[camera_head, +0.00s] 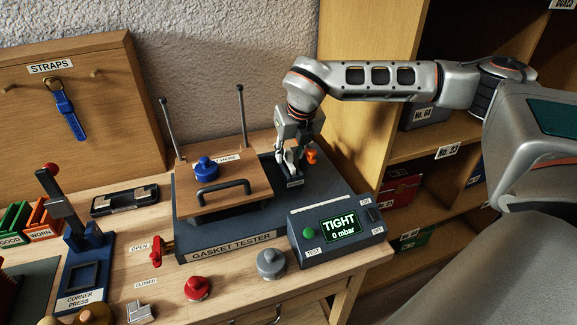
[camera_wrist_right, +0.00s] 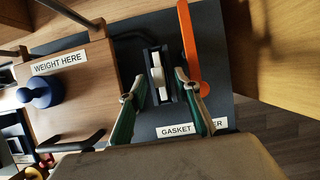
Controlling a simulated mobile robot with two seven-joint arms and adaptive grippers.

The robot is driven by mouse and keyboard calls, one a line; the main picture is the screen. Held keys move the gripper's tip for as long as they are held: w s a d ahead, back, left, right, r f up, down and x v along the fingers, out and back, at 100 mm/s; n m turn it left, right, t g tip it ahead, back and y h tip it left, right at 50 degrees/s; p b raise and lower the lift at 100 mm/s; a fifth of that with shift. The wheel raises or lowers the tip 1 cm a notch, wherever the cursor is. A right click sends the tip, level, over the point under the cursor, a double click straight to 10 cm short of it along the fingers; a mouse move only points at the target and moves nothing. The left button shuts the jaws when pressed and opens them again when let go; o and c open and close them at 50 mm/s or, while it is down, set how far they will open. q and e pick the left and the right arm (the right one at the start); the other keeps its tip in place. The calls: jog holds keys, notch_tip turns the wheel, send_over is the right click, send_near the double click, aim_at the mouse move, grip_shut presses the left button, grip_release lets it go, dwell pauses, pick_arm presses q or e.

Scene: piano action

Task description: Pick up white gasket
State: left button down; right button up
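A white piece, likely the white gasket (camera_wrist_right: 157,76), stands in a narrow dark holder (camera_wrist_right: 148,64) on the gasket tester in the right wrist view. My right gripper (camera_wrist_right: 158,84) is open, with one finger on each side of the holder; I cannot tell whether they touch it. In the head view my right gripper (camera_head: 290,161) points down at the tester's back right, behind a small label, and its fingers mostly hide the gasket. My left gripper is not in view.
An orange lever (camera_wrist_right: 190,50) stands close beside the right finger. The wooden press plate (camera_head: 250,193) with a blue weight (camera_head: 206,167) lies to the left. The control box (camera_head: 335,228) reads TIGHT, 0 mbar. Shelves (camera_head: 440,125) stand at the right.

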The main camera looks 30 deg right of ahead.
jog(key=shift+x, duration=0.8)
grip_shut()
jog(key=shift+r, duration=0.1)
